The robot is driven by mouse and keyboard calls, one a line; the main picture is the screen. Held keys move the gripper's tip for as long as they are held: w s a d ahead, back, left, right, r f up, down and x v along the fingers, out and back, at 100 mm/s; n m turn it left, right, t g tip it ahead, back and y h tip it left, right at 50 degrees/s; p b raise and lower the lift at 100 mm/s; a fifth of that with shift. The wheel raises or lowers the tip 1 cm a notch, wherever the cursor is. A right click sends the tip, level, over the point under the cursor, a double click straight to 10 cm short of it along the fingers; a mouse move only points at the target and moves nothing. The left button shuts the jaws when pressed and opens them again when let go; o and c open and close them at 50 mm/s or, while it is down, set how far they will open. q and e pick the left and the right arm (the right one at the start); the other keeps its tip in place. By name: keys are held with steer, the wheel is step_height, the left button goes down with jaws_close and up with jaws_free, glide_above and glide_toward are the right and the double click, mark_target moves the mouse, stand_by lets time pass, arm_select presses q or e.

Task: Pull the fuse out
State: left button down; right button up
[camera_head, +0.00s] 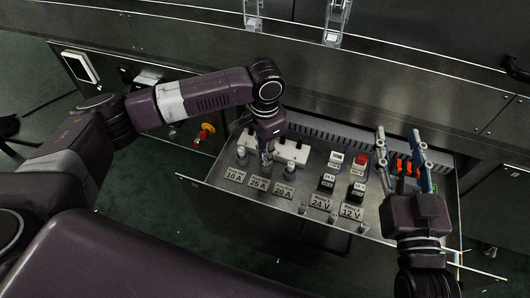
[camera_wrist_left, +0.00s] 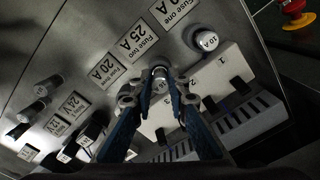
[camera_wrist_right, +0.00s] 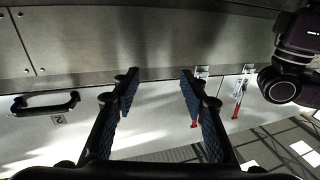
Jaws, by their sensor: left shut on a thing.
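A panel drawer (camera_head: 225,150) holds a row of round fuse caps behind labels 10 A, 25 A and 20 A. In the left wrist view, my left gripper (camera_wrist_left: 158,92) is shut around the middle fuse cap (camera_wrist_left: 160,72), beside the "Fuse two 25 A" label (camera_wrist_left: 143,38). The fingers partly hide this fuse; how far it sits in its socket cannot be told. The 10 A fuse (camera_wrist_left: 207,42) stands free beside it. The 20 A fuse (camera_head: 290,169) stands to the right in the head view. My right gripper (camera_head: 398,137) is open and empty above the panel's right side.
White blocks (camera_head: 291,150) stand behind the fuses. Black 24 V and 12 V plugs (camera_head: 326,184), a red button (camera_head: 360,159) and orange parts (camera_head: 403,166) lie to the right. A red emergency knob (camera_head: 207,129) is left of the panel. A dark cabinet wall (camera_head: 400,75) rises behind.

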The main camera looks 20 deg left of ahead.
arm_select(q)
steer(key=shift+r, duration=0.1)
arm_select(e)
steer(key=shift+d+f+g+h, duration=0.1)
steer(key=shift+f+g+h, duration=0.2)
steer(key=shift+f, duration=0.35)
stand_by(0.6)
arm_select(q)
steer(key=shift+r+p, duration=0.1)
steer(key=shift+p, duration=0.2)
steer(key=shift+r+p, duration=0.35)
steer(key=shift+p, duration=0.1)
steer(key=shift+r+p, duration=0.2)
steer(key=shift+p, duration=0.15)
steer(key=shift+r+p, duration=0.3)
steer(key=shift+p, duration=0.05)
steer(key=shift+r+p, duration=0.2)
steer(key=shift+p, duration=0.1)
steer(key=shift+r, duration=0.1)
arm_select(e)
steer(key=s+d+f+g+h, duration=0.1)
steer(key=s+f+g, duration=0.3)
steer(key=f, duration=0.4)
steer(key=s+d+f+g+h, duration=0.1)
steer(key=s+d+f+g, duration=0.2)
steer(key=s+f+g, duration=0.2)
steer(key=shift+d+f+m+h, duration=0.2)
steer(key=shift+f+m+h, duration=0.1)
steer(key=shift+f, duration=1.25)
steer(key=shift+s, duration=0.1)
